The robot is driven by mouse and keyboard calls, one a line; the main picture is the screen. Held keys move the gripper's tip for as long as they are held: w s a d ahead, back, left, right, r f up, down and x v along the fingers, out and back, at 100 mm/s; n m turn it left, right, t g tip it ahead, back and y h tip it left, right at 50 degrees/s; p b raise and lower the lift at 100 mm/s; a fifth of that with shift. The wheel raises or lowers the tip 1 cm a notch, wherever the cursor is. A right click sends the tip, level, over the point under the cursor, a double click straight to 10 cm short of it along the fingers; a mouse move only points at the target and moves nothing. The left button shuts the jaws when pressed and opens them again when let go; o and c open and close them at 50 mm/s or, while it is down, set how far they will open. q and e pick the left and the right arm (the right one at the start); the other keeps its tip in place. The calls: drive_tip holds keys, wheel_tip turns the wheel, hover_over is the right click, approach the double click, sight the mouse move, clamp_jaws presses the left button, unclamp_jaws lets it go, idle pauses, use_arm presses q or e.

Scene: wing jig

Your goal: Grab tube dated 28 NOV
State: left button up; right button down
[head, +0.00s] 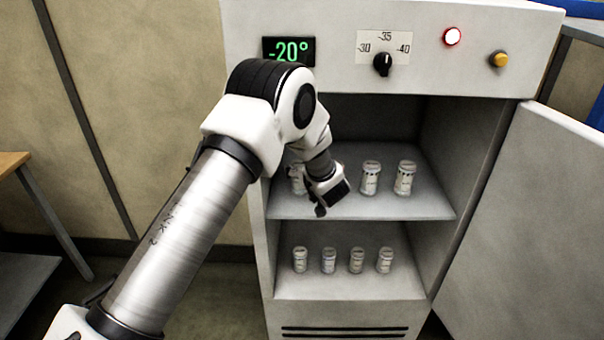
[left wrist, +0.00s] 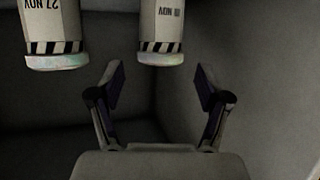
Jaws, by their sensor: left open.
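Small white capped tubes stand on two shelves of the open freezer. On the upper shelf are one tube (head: 297,180) partly behind my left gripper, a middle tube (head: 370,178) and a right tube (head: 404,178). In the left wrist view one tube (left wrist: 53,25) reads 27 NOV, and another tube (left wrist: 161,25) reads NOV with a number I cannot read surely. I cannot make out a 28 NOV label. My left gripper (head: 330,200) is at the upper shelf; its open, empty fingers show in the left wrist view (left wrist: 160,85), apart from both tubes.
Several tubes (head: 329,261) stand in a row on the lower shelf. The freezer door (head: 535,220) is swung open to the right. Above the opening are a display (head: 288,51) reading -20°, a black knob (head: 382,64), a lit red light (head: 452,36) and a yellow button (head: 498,59).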

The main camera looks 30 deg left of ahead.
sight(296, 189)
use_arm(q)
drive_tip(key=p+x, duration=0.1)
drive_tip(key=x, duration=0.4)
drive_tip(key=shift+a+f, duration=0.15)
drive_tip(key=shift+f, duration=0.1)
drive_tip(key=shift+s+r, duration=0.1)
drive_tip(key=shift+r, duration=0.05)
drive_tip(key=shift+d+r, duration=0.1)
drive_tip(key=shift+d, duration=0.2)
drive_tip(key=c, duration=1.3)
drive_tip(key=shift+c, duration=0.2)
